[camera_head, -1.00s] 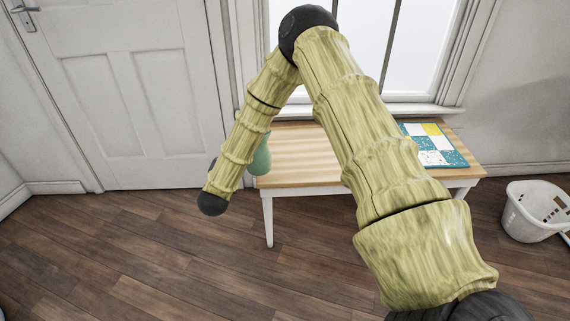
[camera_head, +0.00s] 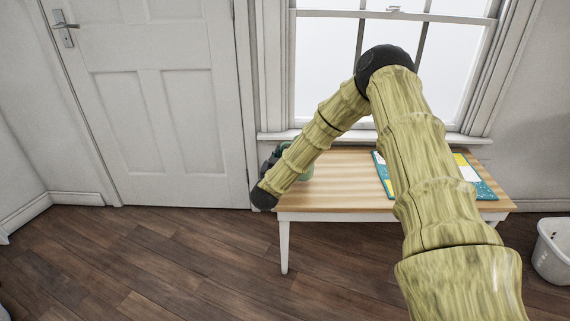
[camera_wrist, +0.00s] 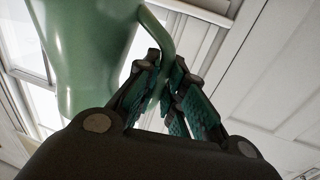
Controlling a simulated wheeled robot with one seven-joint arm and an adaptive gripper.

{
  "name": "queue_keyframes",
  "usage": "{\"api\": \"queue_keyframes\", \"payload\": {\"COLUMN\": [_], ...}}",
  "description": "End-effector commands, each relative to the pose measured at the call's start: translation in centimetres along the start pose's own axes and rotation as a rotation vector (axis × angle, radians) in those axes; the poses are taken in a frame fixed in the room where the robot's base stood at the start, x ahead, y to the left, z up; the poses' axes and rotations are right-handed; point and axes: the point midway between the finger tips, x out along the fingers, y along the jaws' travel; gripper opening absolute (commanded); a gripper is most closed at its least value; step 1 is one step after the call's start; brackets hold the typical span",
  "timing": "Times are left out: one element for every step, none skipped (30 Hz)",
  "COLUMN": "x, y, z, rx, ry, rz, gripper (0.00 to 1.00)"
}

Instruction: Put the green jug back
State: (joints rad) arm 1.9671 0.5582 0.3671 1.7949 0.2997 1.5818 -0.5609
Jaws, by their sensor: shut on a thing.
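The green jug (camera_wrist: 88,50) fills the upper left of the wrist view, with its handle running down between my fingers. My gripper (camera_wrist: 165,88) is shut on that handle. In the head view only a small part of the jug (camera_head: 306,172) shows behind my arm, at the left end of the wooden table (camera_head: 335,190). My gripper is mostly hidden behind my arm there. I cannot tell whether the jug touches the table top.
A teal, white and yellow patchwork piece (camera_head: 482,188) lies on the table's right part, partly behind my arm. The table's middle is bare. A window (camera_head: 330,70) is behind the table. A white door (camera_head: 150,110) is at left, and a white basket (camera_head: 555,250) stands on the floor at right.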

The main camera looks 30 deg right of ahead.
Motion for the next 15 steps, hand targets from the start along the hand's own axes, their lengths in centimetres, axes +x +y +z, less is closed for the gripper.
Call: {"api": "queue_keyframes", "payload": {"x": [0.3,0.5,0.6,0.7,0.7,0.8,1.0,1.1,1.4,1.7,2.0,1.9,1.8,1.8,1.8], "y": [0.2,0.2,0.3,0.3,0.3,0.4,0.4,0.5,0.7,0.8,1.0,0.9,0.9,0.9,0.9], "z": [0.0,0.0,0.0,0.0,0.0,0.0,0.0,0.1,0.1,0.1,0.2,1.0,1.4,1.7,2.3], "rx": [0.001,0.001,0.000,0.000,0.000,0.000,0.000,0.000,0.000,0.000,0.000,-0.001,-0.001,-0.001,-0.001], "ry": [0.001,0.001,0.001,0.000,0.000,0.000,0.001,0.001,0.001,0.002,0.002,0.000,0.000,0.000,0.000], "rz": [0.001,0.000,0.000,-0.001,-0.001,-0.001,-0.001,-0.001,0.000,0.000,0.001,0.000,0.000,0.000,0.000], "gripper": [0.00,0.00,0.00,0.00,0.00,0.00,0.00,0.00,0.00,0.00,0.00,0.00,0.00,0.00,0.00]}}
